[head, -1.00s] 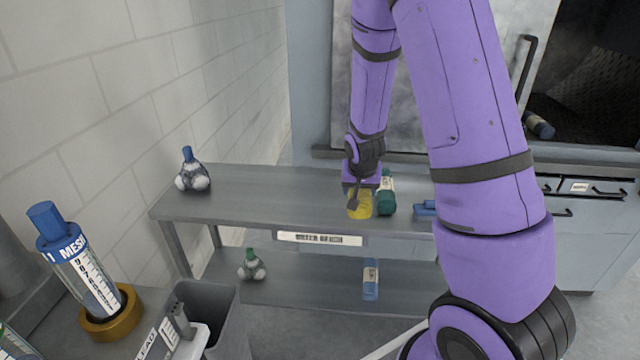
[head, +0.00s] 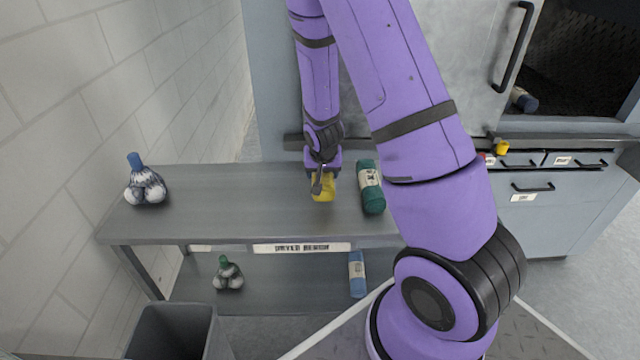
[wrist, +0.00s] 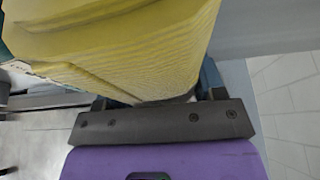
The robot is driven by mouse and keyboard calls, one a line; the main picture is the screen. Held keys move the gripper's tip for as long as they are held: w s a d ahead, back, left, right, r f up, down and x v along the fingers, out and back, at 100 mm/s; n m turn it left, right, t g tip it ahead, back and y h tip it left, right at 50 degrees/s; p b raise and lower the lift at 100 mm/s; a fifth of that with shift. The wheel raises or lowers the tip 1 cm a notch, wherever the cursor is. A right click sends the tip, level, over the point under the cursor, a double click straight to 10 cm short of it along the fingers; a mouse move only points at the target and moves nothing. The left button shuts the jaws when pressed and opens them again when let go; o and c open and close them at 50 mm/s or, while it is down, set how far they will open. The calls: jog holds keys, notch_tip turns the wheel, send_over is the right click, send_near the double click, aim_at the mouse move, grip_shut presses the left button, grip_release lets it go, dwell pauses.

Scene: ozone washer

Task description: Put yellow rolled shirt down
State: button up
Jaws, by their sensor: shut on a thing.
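The yellow rolled shirt (head: 323,188) is at my gripper (head: 322,176) over the middle of the bench's upper shelf (head: 235,205) in the head view. My gripper is shut on it. In the wrist view the yellow shirt (wrist: 125,45) fills the upper part, right against the gripper's dark bar. The fingertips are mostly hidden there. The shirt is at or just above the shelf surface; I cannot tell whether it touches.
A green roll (head: 370,187) lies just right of the yellow shirt. A blue-topped mesh bag (head: 146,182) stands at the shelf's left end. A green-topped bag (head: 228,273) and a blue roll (head: 357,274) are on the lower shelf. The upper shelf between bag and shirt is clear.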

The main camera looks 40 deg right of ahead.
aim_at(323, 175)
jog(key=shift+f, duration=2.25)
jog(key=o, duration=1)
jog(key=shift+f, duration=0.15)
jog(key=shift+o, duration=0.2)
jog(key=v, duration=1.2)
jog(key=shift+s+a, duration=0.1)
jog(key=s+a+r+n+t+y, duration=0.1)
jog(key=s+a+r+n, duration=0.2)
jog(key=r, duration=0.7)
jog(key=s+a+r+y, duration=0.1)
jog(key=s+a+r, duration=0.35)
jog(key=r, duration=0.45)
jog(key=s+a+r+n, duration=0.3)
jog(key=s+r, duration=0.7)
jog(key=s, duration=0.5)
jog(key=shift+a+n+t, duration=0.15)
jog(key=shift+n+t, duration=0.15)
jog(key=shift+n, duration=0.1)
